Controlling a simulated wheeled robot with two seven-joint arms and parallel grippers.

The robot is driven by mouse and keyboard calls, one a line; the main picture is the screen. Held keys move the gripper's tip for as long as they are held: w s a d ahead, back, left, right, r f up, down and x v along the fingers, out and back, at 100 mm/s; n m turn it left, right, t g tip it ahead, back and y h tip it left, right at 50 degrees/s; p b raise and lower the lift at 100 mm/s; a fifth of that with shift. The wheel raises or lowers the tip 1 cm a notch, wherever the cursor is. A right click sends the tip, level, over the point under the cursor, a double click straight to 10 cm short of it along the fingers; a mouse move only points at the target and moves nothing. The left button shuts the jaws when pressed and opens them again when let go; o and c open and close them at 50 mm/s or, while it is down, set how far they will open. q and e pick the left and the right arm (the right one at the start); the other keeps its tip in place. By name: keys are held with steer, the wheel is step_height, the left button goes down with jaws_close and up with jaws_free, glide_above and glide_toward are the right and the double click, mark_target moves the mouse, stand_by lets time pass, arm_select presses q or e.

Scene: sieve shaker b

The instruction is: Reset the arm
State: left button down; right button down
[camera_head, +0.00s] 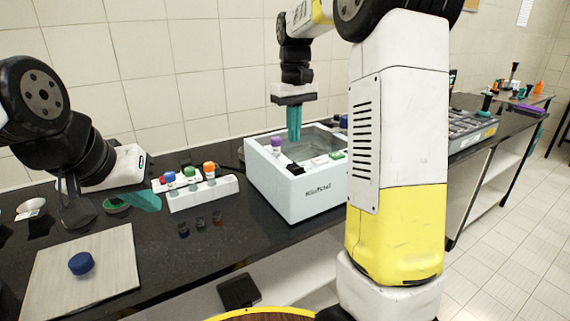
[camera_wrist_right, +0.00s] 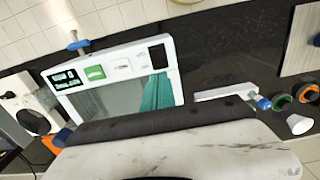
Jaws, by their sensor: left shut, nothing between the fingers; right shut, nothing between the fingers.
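My right gripper (camera_head: 294,137) points straight down over the open basin of a white box-shaped machine (camera_head: 310,196). Its teal fingers are together and empty. The fingers also show in the right wrist view (camera_wrist_right: 157,93), in front of the basin. I cannot tell whether the tips are below the rim. My left gripper (camera_head: 150,201) is low over the dark counter at the left, its teal fingers shut and empty, beside the white tube rack (camera_head: 203,194). My right arm's white and yellow link hides part of the counter.
The rack holds tubes with red, blue and orange caps (camera_head: 209,167). A blue cap (camera_head: 81,263) sits on a pale board (camera_head: 112,282) at the front left. A purple-capped item (camera_head: 276,142) stands at the machine's back left. A grey tray (camera_head: 470,127) lies further right.

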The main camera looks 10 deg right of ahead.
steer(key=s+a+m+t+y, duration=0.2)
steer(key=s+t, duration=0.4)
steer(key=s, duration=1.8)
steer(key=shift+s+f+m, duration=0.15)
steer(key=shift+f+m, duration=0.1)
steer(key=shift+m, duration=0.45)
